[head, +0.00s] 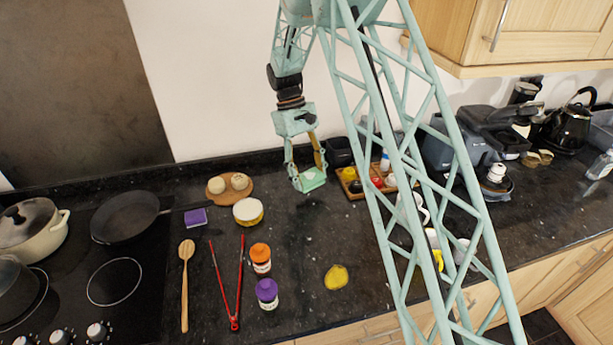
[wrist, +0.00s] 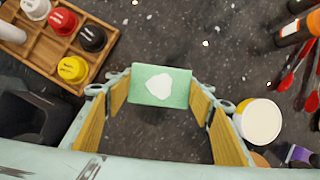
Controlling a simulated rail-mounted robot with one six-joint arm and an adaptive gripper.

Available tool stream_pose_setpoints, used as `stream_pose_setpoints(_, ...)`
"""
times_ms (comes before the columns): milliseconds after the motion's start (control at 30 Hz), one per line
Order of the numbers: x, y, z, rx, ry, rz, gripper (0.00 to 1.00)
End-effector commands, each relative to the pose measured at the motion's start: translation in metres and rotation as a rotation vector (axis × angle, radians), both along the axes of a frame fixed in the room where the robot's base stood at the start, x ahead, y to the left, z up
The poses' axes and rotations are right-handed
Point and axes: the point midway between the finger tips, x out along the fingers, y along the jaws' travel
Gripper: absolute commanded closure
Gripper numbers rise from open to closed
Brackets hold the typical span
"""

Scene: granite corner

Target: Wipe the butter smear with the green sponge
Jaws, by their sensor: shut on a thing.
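The green sponge (head: 313,181) is held between the fingertips of my gripper (head: 307,176), above the back part of the counter. In the wrist view the sponge (wrist: 177,94) spans the gap between the fingers and has a white patch on its face. The butter smear (head: 336,277) is a yellow blob on the dark counter, nearer the front edge. My gripper is behind it and slightly left, clear of the counter. The smear is not seen in the wrist view.
A wooden tray (head: 354,191) with several lidded jars stands right of my gripper. Counter around the smear is bare.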

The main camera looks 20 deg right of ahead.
Motion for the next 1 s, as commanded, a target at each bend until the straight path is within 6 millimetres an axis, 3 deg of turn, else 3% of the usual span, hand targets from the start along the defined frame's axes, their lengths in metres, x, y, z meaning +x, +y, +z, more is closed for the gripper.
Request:
stream_pose_setpoints(200,-0.001,0.007,0.001,0.0,-0.001,-0.256,0.62)
stream_pose_setpoints(367,-0.001,0.012,0.003,0.0,0.0,-0.354,0.62)
stream_pose_setpoints(1000,0.0,0.013,0.004,0.0,-0.001,-0.383,0.62)
